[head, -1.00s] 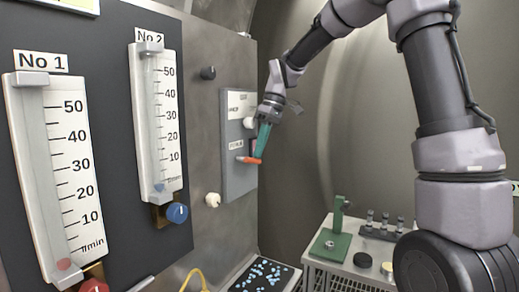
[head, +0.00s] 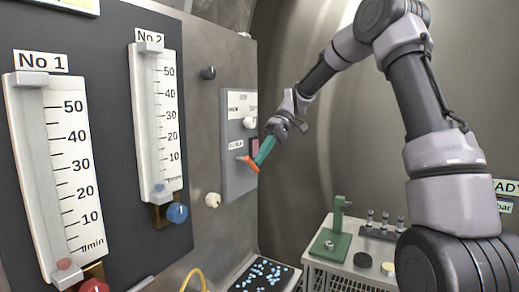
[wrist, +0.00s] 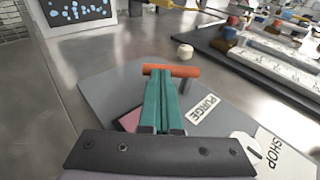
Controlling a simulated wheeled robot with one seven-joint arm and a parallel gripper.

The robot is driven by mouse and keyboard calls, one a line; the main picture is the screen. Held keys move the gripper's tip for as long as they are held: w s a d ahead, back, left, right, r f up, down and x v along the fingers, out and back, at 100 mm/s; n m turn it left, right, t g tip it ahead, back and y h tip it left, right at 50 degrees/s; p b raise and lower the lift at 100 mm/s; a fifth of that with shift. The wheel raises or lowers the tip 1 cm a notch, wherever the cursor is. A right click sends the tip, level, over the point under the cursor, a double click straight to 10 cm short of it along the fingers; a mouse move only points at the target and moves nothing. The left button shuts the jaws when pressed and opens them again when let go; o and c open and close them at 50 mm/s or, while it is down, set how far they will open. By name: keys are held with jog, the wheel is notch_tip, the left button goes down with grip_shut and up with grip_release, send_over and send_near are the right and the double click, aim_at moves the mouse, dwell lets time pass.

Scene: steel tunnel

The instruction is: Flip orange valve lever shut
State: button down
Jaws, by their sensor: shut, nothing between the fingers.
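The orange valve lever (head: 248,163) sits low on a grey panel plate (head: 240,182) on the wall. In the head view it slants, its right end lower. In the wrist view the lever (wrist: 185,71) lies across the fingertips, beside the PURGE label (wrist: 205,108). My gripper (head: 258,161) is shut and empty, its teal fingers pointing down and left at the lever. In the wrist view the gripper (wrist: 160,77) has its tips right at the lever's left part; they look in contact, but I cannot tell for sure. The fingers hide part of the plate.
A white knob (head: 249,123) is above the lever on the plate, and another white knob (head: 212,200) sits left of it. Two flow gauges (head: 158,120) stand at left. A tray (head: 262,274) of blue pieces and a bench with a green stand (head: 333,243) are below.

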aim_at(257, 171)
jog(key=f+g+y, duration=0.1)
jog(key=g, duration=0.1)
jog(key=f+g+y, duration=0.1)
jog(key=g+y, duration=0.1)
jog(key=s+f+m+g+y, duration=0.1)
jog(key=g+y, duration=0.1)
jog(key=shift+a+f, duration=0.35)
jog(key=shift+s+a+f+g+y, duration=0.2)
jog(key=shift+s+f+g+y, duration=0.1)
jog(key=shift+g+y, duration=0.3)
